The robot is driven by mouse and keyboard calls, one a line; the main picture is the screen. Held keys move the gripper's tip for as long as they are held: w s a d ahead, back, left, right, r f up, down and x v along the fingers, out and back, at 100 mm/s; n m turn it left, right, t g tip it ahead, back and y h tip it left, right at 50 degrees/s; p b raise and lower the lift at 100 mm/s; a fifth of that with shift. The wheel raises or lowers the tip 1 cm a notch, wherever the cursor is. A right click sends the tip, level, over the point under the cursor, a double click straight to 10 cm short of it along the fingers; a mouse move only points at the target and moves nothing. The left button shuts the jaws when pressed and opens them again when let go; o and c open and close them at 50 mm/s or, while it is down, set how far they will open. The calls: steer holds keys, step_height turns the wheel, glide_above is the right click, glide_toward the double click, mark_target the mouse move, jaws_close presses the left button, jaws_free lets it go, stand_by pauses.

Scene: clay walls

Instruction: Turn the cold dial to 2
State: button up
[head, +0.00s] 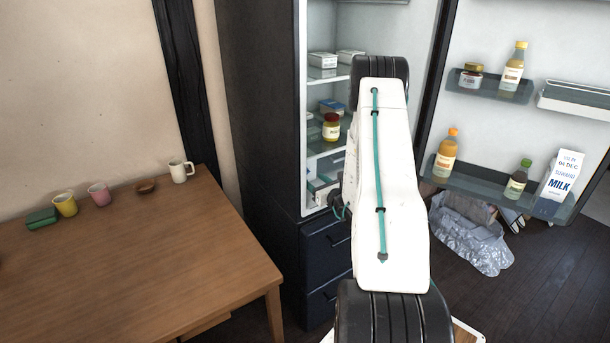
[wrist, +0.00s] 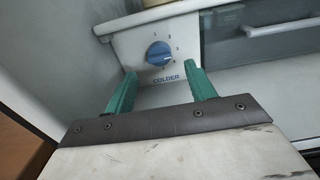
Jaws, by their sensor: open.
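The cold dial (wrist: 158,53) is a round blue knob on a white panel (wrist: 126,50) inside the fridge. Small numbers stand around its upper and right side, and the word COLDER is printed below it. I cannot read for sure which number it points to. My gripper (wrist: 160,71) is open, with its green fingers apart below the dial, one to each side. The dial lies beyond the fingertips and nothing is between them. In the head view my arm largely hides the gripper, and I cannot make out the dial.
The fridge door (head: 480,120) stands open at the right, with bottles and a milk carton (head: 564,175) on its shelves. Glass shelves inside hold a red-brown jar (head: 331,127) and boxes. A wooden table (head: 140,265) with mugs stands at the left. A crumpled silver bag (head: 470,235) lies below the door.

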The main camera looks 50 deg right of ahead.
steer(key=x, duration=0.5)
steer(key=shift+w, duration=0.15)
steer(key=c, duration=1)
steer(key=shift+o, duration=0.2)
steer(key=shift+n, duration=0.4)
steer(key=n, duration=0.3)
steer(key=shift+n, duration=2.5)
